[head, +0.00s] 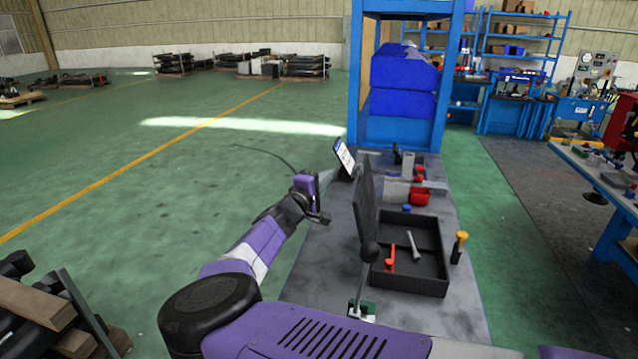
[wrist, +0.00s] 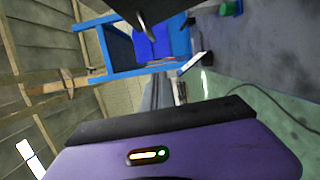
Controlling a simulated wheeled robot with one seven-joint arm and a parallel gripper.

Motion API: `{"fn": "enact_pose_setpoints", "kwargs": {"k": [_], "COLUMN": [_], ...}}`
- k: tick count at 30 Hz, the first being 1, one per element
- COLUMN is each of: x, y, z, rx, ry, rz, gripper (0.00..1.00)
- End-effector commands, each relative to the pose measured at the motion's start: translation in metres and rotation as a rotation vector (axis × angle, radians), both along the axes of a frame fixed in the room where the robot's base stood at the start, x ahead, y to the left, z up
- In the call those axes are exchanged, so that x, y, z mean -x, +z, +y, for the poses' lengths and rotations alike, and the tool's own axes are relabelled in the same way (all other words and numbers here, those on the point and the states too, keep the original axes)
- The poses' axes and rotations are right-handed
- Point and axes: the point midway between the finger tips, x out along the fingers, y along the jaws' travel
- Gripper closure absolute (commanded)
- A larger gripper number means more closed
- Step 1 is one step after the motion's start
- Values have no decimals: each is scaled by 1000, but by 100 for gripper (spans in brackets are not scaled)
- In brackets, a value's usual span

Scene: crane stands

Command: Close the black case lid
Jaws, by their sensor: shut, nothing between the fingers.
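The black case (head: 432,285) stands on the grey bench top in the head view, to the right of my arm. Its lid (head: 367,200) stands open, roughly upright, along the case's left side and is seen nearly edge-on. An orange-red tool (head: 389,258) and a grey tool (head: 413,246) lie inside. My gripper (head: 320,200) is shut and empty, to the left of the lid with a visible gap in the picture. The wrist view shows my purple hand below and a dark shape at the top that I cannot identify for sure.
A yellow-topped tool (head: 459,247) stands right of the case. A blue frame (head: 355,75) closes the far end. Open floor lies left.

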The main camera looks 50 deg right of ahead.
Motion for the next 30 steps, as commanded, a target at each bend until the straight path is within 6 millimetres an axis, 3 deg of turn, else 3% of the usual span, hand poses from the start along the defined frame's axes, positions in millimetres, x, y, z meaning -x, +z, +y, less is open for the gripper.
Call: {"fn": "enact_pose_setpoints", "kwargs": {"k": [5,15,30], "x": [-3,30,34], "y": [0,3,2], "z": [-27,-38,-41], "rx": [-1,0,-2], "ry": [-2,0,0], "rz": [1,2,-4], "gripper": [100,100,100]}}
